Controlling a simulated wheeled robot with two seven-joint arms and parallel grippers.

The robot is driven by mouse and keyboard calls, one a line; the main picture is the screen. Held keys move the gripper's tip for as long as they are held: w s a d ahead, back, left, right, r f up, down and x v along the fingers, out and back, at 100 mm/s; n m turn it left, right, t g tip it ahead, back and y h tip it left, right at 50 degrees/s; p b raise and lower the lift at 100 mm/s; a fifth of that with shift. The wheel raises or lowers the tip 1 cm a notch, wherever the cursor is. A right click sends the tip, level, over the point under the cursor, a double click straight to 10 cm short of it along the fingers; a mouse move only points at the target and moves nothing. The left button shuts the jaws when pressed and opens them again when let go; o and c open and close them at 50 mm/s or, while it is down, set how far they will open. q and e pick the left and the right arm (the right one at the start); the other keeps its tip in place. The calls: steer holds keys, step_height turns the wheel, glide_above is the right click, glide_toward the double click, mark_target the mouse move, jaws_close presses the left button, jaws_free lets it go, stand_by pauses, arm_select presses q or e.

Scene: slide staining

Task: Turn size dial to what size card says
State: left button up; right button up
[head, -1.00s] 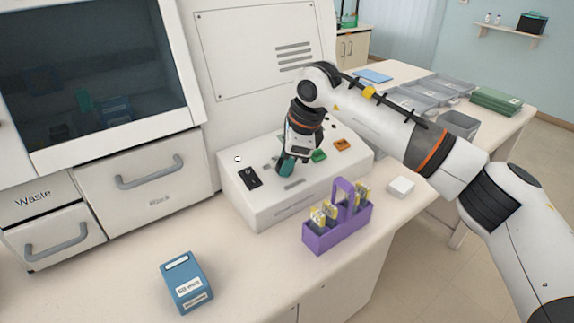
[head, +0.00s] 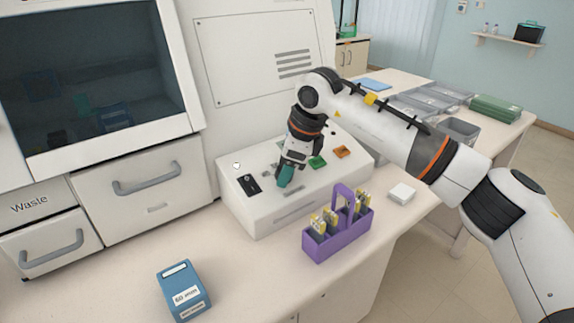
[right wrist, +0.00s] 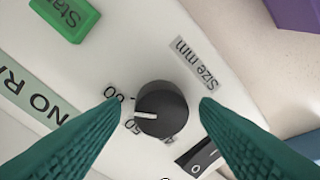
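The size dial (right wrist: 170,105) is a black round knob with a white pointer line, beside the "Size mm" label (right wrist: 194,63). Its pointer faces left in the right wrist view, between marks that look like 60 and 50. My right gripper (right wrist: 162,102) is open, with one teal finger on each side of the dial and gaps visible. In the head view my right gripper (head: 285,176) is low over the white machine (head: 250,214) and hides the dial. The size card (head: 186,296) is on a blue block at the front and reads 60 mm. My left gripper is not in view.
On the machine are a green Start button (right wrist: 66,16), an orange button (head: 342,152) and a black switch (head: 249,184). A purple rack with slides (head: 325,245) stands just in front. A small white box (head: 401,193) is right of it. The counter between blue block and rack is clear.

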steer(key=b+v, duration=0.1)
steer(key=v, duration=1.1)
steer(key=shift+b, duration=0.3)
